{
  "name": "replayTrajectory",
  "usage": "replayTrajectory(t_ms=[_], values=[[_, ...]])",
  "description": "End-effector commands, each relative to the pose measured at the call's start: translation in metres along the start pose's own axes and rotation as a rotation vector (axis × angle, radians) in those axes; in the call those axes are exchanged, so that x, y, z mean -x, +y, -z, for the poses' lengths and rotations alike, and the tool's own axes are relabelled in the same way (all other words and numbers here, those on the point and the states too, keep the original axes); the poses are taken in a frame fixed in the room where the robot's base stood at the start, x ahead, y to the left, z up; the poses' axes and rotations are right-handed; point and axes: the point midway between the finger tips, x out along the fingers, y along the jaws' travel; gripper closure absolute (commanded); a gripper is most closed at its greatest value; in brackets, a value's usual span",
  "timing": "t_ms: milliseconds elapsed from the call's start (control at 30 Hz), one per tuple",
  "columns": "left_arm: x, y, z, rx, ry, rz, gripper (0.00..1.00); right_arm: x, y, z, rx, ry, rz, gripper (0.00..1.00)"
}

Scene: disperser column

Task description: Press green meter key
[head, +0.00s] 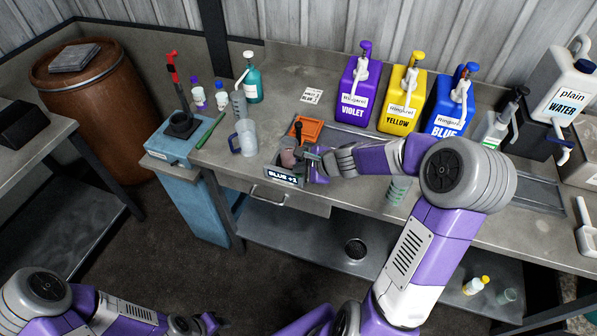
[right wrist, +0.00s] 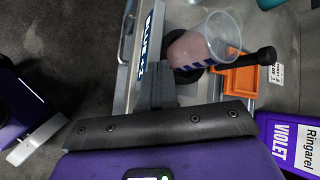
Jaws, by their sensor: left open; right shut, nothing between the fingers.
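The meter stands at the counter's front edge, with a dark display (head: 284,176) reading "BLUE +1"; the display also shows edge-on in the right wrist view (right wrist: 150,32). My right gripper (head: 312,156) is shut and empty, right beside the cup and display. In the right wrist view its dark fingers (right wrist: 158,88) point at the meter's display end. I cannot make out a green key; the gripper may hide it. My left gripper (head: 213,323) is open, low over the floor.
An orange tray (head: 306,127) lies behind the cup. A clear jug (head: 245,138) and green stick (head: 211,130) are left of it. Violet (head: 358,85), yellow (head: 402,95) and blue (head: 450,105) containers stand behind. My right forearm crosses the counter.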

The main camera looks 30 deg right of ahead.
Motion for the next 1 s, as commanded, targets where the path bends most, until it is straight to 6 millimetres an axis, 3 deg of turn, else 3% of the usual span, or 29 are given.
replayTrajectory(t_ms=[1000], values=[[0.022,0.008,-0.001,0.0,0.0,0.0,0.57,0.019,-0.014,-0.014,0.0,0.0,0.0,1.0]])
